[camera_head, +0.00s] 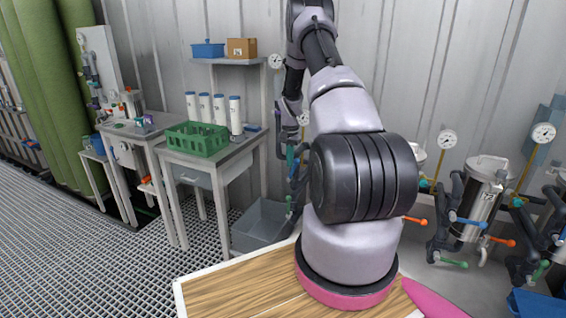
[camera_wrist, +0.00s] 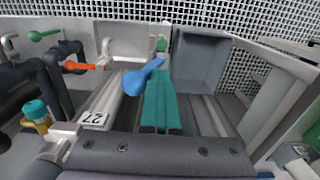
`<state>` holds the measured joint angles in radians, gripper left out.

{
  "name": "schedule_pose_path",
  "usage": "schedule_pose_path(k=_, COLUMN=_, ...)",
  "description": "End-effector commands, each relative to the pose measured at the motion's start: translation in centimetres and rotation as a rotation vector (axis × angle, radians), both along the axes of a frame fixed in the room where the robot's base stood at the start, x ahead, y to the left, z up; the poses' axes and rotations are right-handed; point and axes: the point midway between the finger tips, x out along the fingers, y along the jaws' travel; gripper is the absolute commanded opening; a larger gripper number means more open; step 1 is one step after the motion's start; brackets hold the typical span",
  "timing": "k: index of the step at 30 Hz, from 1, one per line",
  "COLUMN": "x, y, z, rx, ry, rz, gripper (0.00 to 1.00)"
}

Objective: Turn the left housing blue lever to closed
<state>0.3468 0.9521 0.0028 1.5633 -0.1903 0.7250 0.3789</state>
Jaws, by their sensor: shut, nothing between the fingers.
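In the wrist view the blue lever (camera_wrist: 139,76) runs slantwise just left of my fingertips. Its wide rounded end lies toward the lower left and its narrow end reaches up beside the fingers. My gripper (camera_wrist: 160,78) is shut and empty, its teal fingers together. I cannot tell whether they touch the lever. A pale metal housing (camera_wrist: 110,92) with a label reading 27 lies to the left of the fingers.
An orange lever (camera_wrist: 79,67) and a green lever (camera_wrist: 44,35) sit left of the housing on dark pipework. A grey bin (camera_wrist: 200,62) stands beyond the fingers. A steel vessel (camera_head: 484,197) with coloured levers stands at the right. A table with a green crate (camera_head: 196,139) is at the left.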

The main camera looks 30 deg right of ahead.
Motion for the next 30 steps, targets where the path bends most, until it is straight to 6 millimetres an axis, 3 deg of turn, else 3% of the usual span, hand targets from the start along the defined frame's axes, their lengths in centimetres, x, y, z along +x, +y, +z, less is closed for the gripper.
schedule_pose_path(k=6, x=-1.6, y=-1.5, z=-0.3, rx=0.114, ry=-0.143, rz=-0.01, gripper=0.0)
schedule_pose_path(k=30, x=-5.4, y=-4.3, z=-3.3, rx=0.495, ry=-0.629, rz=-0.01, gripper=0.0)
